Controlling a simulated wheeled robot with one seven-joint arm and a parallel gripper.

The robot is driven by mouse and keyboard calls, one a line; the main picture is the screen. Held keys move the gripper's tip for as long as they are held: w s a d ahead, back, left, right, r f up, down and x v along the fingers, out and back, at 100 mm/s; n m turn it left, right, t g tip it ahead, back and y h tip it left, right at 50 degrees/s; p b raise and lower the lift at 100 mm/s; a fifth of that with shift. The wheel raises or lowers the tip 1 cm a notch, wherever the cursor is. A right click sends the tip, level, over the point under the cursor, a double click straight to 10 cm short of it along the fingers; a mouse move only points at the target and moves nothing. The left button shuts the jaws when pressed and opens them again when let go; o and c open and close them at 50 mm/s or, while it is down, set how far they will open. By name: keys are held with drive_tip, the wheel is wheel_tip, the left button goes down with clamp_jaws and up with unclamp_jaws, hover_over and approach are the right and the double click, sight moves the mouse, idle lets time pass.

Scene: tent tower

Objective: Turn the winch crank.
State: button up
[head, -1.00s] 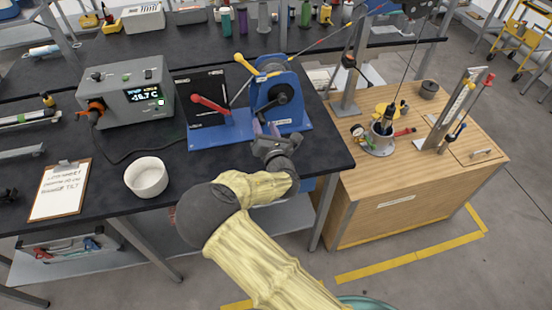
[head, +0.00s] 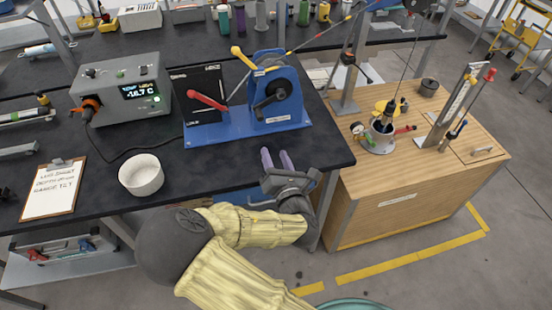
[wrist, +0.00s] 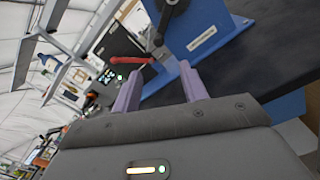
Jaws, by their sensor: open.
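The winch (head: 291,109) is a blue housing on a blue base plate, standing on the dark bench. Its black crank (head: 272,92) is on the front face, with its arm slanting down-left to a dark knob. The crank also shows at the top of the wrist view (wrist: 166,14). My gripper (head: 277,154) is open and empty, its two purple fingers apart over the bench's front part. They point toward the winch, in front of the base plate and clear of the crank. In the wrist view the fingers (wrist: 158,78) have nothing between them.
A red lever (head: 207,100) beside a black panel and a yellow lever (head: 243,58) are near the crank. A grey display box (head: 120,95), white bowl (head: 142,176) and clipboard (head: 54,190) are left. A wooden cabinet (head: 400,215) stands right. Bench before the winch is clear.

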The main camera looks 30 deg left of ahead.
drive_tip(key=shift+w, duration=0.1)
drive_tip(key=c, duration=0.4)
drive_tip(key=shift+w+d+f+m+t+h, duration=0.25)
drive_tip(key=shift+w+d+m+t+h, duration=0.15)
drive_tip(key=shift+w+d+m+h, duration=0.65)
clamp_jaws()
drive_tip(key=w+d+f+m+g+h, duration=0.2)
drive_tip(key=w+d+m+h, duration=0.25)
drive_tip(key=d+m, duration=0.6)
drive_tip(key=w+d+f+m+g+h, duration=0.1)
drive_tip(key=w+d+f+m+h, duration=0.2)
drive_tip(key=d+m+h, duration=0.5)
drive_tip(key=s+d+r+m+g, duration=0.3)
drive_tip(key=s+d+r+m, duration=0.1)
drive_tip(key=s+d+m, duration=0.3)
drive_tip(key=s+d+r+m+g+y, duration=0.1)
drive_tip(key=s+d+r+m+g, duration=0.3)
drive_tip(key=s+d+m, duration=0.3)
drive_tip(key=d+r+m, duration=0.1)
drive_tip(key=d+m, duration=0.3)
drive_tip(key=d, duration=0.3)
drive_tip(key=shift+d+m+g, duration=0.3)
drive_tip(key=shift+d+m, duration=0.05)
drive_tip(key=shift+m, duration=0.05)
